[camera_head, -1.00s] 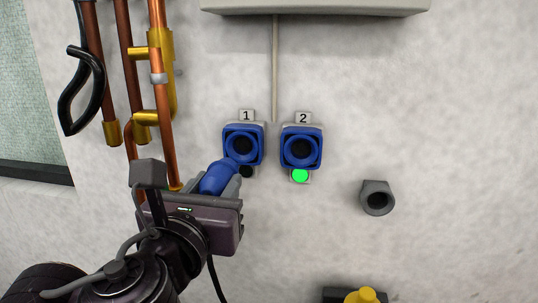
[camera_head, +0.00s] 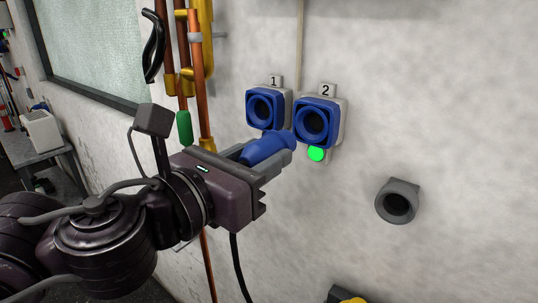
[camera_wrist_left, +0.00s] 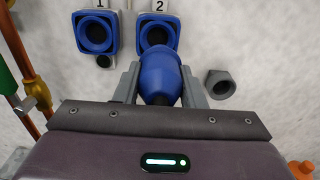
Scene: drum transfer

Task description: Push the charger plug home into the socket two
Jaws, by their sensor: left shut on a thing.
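The blue charger plug (camera_head: 267,149) is held by my left gripper (camera_head: 268,150), which is shut on it. In the left wrist view the plug (camera_wrist_left: 160,76) sits between the two grey fingers and points toward the wall. Socket two (camera_head: 315,122), a blue round socket marked 2 with a lit green light below it, is just up and right of the plug in the head view. In the wrist view socket two (camera_wrist_left: 157,34) is right above the plug's tip. I cannot tell whether they touch. My right gripper is not in view.
Socket one (camera_head: 265,108) is beside socket two, on the left. A grey round holder (camera_head: 398,201) sticks out of the wall at lower right. Copper pipes (camera_head: 198,78) and a black hook-shaped handle (camera_head: 154,46) are at upper left. A cable (camera_head: 238,266) hangs below the gripper.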

